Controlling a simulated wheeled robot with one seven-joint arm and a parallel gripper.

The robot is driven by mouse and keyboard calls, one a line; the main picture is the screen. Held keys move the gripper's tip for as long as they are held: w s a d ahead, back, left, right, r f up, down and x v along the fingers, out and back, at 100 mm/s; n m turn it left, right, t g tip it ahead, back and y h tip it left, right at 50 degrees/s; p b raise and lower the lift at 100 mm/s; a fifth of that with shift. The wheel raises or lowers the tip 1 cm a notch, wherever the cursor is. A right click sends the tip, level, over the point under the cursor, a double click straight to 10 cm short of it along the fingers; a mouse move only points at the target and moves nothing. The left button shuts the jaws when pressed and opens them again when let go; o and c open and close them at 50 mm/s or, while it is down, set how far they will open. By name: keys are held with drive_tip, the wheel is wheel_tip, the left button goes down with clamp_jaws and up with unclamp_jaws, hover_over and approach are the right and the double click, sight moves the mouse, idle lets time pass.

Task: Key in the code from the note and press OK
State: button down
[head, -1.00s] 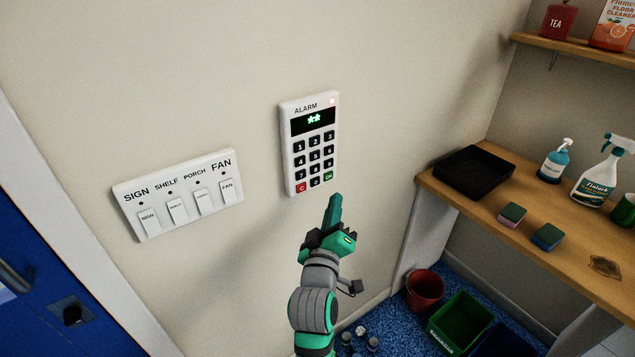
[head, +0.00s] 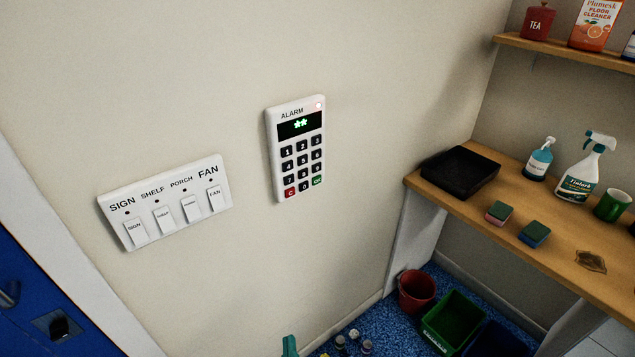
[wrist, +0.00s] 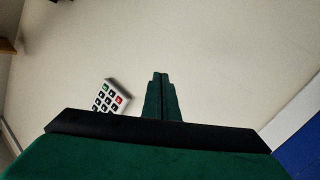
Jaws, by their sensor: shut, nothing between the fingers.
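The white alarm keypad (head: 296,150) is fixed to the wall. Below are dark number keys, a red C key (head: 290,192) and a green OK key (head: 317,181). In the wrist view the keypad (wrist: 108,97) shows at the left, partly cut off by my gripper's body. My gripper (wrist: 160,78) is shut and empty, apart from the keypad. Only its green tip (head: 289,345) shows at the bottom of the head view. No note with a code is in view.
A switch panel (head: 166,202) labelled SIGN, SHELF, PORCH and FAN is left of the keypad. A blue door (head: 45,290) is at far left. A wooden counter (head: 480,205) with a black tray (head: 460,172) and bottles stands right. Bins are on the floor below.

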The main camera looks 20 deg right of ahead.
drive_tip(key=s+a+f+m+y, duration=0.1)
drive_tip(key=s+a, duration=0.1)
drive_tip(key=s, duration=0.9)
drive_tip(key=s+a+m+g+y, duration=0.1)
drive_tip(key=s+a+m, duration=0.1)
drive_tip(key=s, duration=1)
drive_tip(key=shift+s+a+f+y, duration=0.15)
drive_tip(key=shift+a+f+y, duration=0.2)
drive_tip(key=shift+a, duration=0.1)
